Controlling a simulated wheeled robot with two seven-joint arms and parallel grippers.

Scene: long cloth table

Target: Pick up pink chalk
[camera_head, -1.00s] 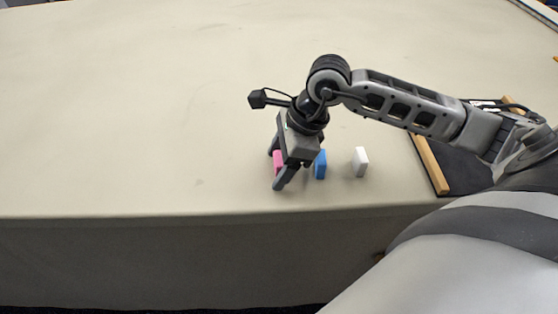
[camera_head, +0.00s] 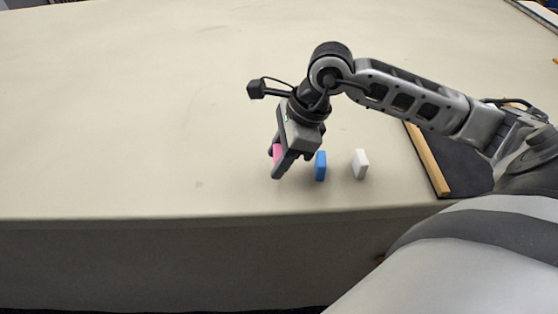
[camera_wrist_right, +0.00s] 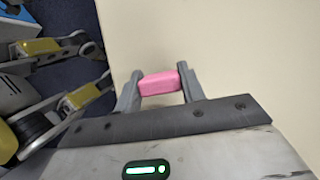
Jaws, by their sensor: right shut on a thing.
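The pink chalk (camera_wrist_right: 160,83) is a short pink block held between the two fingers of my right gripper, as the right wrist view shows. In the head view the pink chalk (camera_head: 277,152) is partly hidden by the near finger. My right gripper (camera_head: 275,164) is shut on it at the near part of the table, left of the blue chalk. In the head view I cannot tell exactly how high above the cloth it is. My left gripper is in neither view.
A blue chalk (camera_head: 321,166) stands just right of my right gripper, and a white chalk (camera_head: 360,164) stands further right. A dark board with a wooden edge (camera_head: 428,160) lies at the right. The cloth table (camera_head: 130,120) is clear to the left and back.

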